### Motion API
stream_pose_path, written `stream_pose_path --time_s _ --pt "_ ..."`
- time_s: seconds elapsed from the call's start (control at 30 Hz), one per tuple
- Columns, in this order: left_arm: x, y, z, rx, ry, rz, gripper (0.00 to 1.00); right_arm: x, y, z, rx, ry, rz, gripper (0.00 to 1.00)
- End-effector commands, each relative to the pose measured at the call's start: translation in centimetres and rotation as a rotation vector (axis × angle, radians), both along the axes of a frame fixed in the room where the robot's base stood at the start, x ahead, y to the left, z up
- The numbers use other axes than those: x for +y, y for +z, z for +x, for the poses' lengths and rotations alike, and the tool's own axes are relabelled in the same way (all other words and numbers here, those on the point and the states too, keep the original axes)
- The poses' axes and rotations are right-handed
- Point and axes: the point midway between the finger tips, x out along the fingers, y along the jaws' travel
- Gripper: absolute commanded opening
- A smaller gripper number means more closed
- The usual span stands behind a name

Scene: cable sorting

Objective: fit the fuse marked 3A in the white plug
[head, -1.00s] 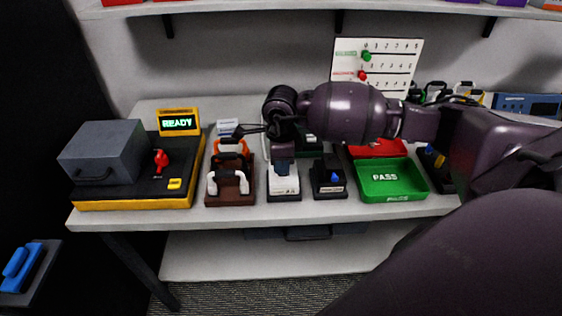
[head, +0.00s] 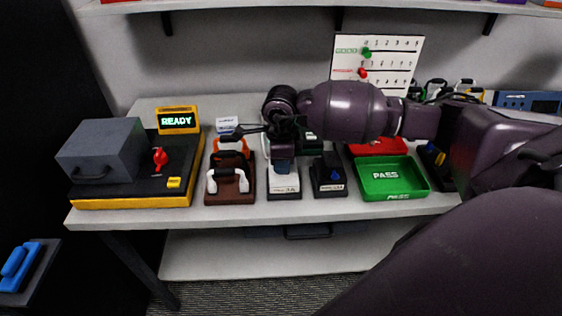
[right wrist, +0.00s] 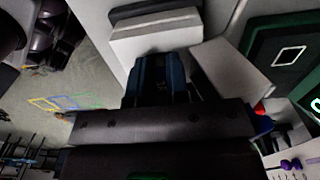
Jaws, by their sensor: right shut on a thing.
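My right gripper (head: 282,166) points down over the white holder (head: 285,191), whose front label reads 3A. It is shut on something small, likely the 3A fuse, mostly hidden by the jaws. In the right wrist view the dark blue fingers (right wrist: 160,78) are close together beside a pale block (right wrist: 155,38). A brown stand (head: 230,196) left of the holder carries a white arched part (head: 212,182), perhaps the white plug; I cannot tell. My left gripper is not in view.
A black holder (head: 330,188) with a blue part stands right of the white one. A green PASS tray (head: 391,189) and a red tray (head: 378,147) are farther right. A tester reading READY (head: 178,121) with a grey box (head: 101,151) is at the left. A shelf runs overhead.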

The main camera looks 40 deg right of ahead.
Motion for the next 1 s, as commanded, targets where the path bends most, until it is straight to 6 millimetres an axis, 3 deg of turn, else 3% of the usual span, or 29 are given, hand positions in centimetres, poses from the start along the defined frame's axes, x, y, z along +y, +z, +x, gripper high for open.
stream_pose_path --time_s 0.13,0.17,0.37,0.73,0.8,1.0 --pt "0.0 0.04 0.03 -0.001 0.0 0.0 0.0 -0.01 0.04 0.02 -0.001 0.0 -0.001 0.0" --pt "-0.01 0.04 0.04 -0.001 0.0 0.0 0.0 -0.01 0.04 0.02 -0.001 0.0 -0.001 0.17" --pt "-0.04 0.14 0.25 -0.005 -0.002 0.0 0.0 -0.02 0.04 0.02 -0.001 0.0 -0.001 0.46" --pt "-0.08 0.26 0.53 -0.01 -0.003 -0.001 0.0 -0.1 0.07 0.1 -0.003 -0.002 -0.002 0.45" --pt "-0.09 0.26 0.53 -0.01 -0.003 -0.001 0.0 -0.12 0.08 0.12 -0.004 -0.002 -0.001 0.51" --pt "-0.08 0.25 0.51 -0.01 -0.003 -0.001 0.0 -0.17 0.13 0.19 -0.006 -0.003 -0.002 0.54"
